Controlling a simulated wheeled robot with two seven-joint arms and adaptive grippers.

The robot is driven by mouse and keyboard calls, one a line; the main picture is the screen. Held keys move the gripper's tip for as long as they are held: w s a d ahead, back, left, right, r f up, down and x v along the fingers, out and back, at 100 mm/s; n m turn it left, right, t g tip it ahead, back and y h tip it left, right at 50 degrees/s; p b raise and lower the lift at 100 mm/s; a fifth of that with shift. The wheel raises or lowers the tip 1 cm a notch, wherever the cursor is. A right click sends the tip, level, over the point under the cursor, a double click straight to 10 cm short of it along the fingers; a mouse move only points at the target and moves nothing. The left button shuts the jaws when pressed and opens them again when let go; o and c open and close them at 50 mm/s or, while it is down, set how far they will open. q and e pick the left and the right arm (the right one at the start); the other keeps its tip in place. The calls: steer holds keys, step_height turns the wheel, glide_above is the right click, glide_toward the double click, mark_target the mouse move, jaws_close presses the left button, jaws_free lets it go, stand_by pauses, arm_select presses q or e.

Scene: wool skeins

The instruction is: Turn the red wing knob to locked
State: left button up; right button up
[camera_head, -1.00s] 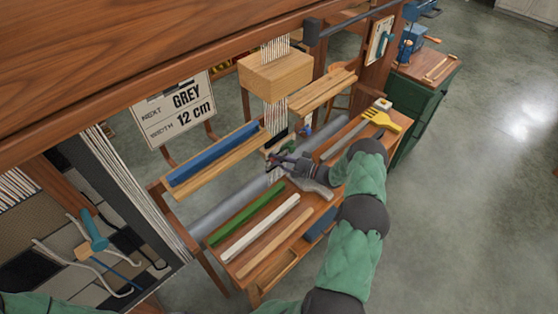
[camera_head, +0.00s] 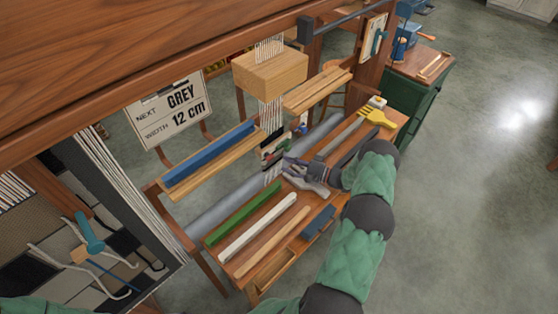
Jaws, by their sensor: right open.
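I cannot make out the red wing knob clearly in the head view. My right gripper (camera_head: 277,171) is open and reaches across the wooden bench to the small dark parts under the hanging white threads. No held thing shows between its fingers. A small dark part with green and reddish bits (camera_head: 273,150) lies just beyond the fingers, too small to name. My left gripper is out of view.
A green bar (camera_head: 243,214), a white bar (camera_head: 258,228) and a wooden bar lie on the bench (camera_head: 328,192). A yellow-headed tool (camera_head: 379,118) lies at its far right. A blue bar (camera_head: 210,155) rests on a wooden ledge. A sign (camera_head: 169,116) hangs behind.

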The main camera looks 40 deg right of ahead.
steer(key=shift+v, duration=2.65)
